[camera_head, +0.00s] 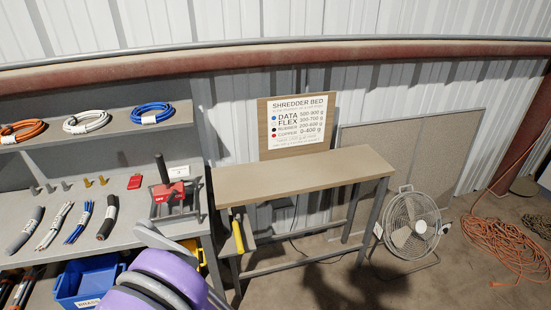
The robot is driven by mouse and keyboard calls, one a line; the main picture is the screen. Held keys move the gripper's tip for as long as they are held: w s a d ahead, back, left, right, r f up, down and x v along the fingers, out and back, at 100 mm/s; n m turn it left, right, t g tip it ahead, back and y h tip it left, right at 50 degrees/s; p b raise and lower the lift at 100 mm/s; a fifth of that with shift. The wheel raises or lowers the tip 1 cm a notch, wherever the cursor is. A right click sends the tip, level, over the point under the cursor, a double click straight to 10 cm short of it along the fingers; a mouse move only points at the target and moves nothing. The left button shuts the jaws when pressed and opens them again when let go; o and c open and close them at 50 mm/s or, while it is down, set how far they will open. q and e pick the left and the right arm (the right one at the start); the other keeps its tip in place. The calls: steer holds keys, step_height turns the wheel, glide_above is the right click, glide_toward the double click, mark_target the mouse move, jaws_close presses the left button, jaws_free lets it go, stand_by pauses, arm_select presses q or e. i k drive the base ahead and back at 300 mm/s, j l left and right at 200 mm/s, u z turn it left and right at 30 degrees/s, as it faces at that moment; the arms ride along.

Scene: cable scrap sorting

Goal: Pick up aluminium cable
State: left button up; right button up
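Several short cable pieces lie in a row on the grey workbench (128,222) at the left. They are a grey cable (25,231), a bundle of whitish strands (54,226), a blue and white bundle (79,222) and a black cable (108,217). I cannot tell from their looks alone which one is aluminium. Neither of my grippers is in view. A purple and grey part of my own arm shows at the bottom and covers part of the bench's front edge.
Orange (22,130), white (86,121) and blue (152,113) coils sit on the shelf above. A red tool (168,192) with a black lever stands on the bench. A blue bin (89,280) is below. A narrow table (300,176) and fan (411,226) stand right.

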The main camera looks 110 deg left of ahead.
mark_target(29, 228)
steer(key=k, duration=0.95)
steer(key=u, duration=0.4)
steer(key=k+u, duration=0.15)
steer(key=u, duration=0.2)
steer(key=j+u, duration=0.1)
steer(key=u, duration=0.3)
steer(key=k+u, duration=0.1)
steer(key=u, duration=3.95)
steer(key=k+l+u, duration=0.15)
steer(key=l, duration=0.25)
steer(key=k+l+u, duration=0.15)
steer(key=l, duration=0.2)
steer(key=k+l+u, duration=0.1)
steer(key=l, duration=0.25)
steer(key=i+j, duration=0.4)
steer(key=i+j+u, duration=0.1)
steer(key=i+j, duration=0.3)
steer(key=i, duration=0.2)
steer(key=i+j, duration=0.4)
steer(key=i+u, duration=0.05)
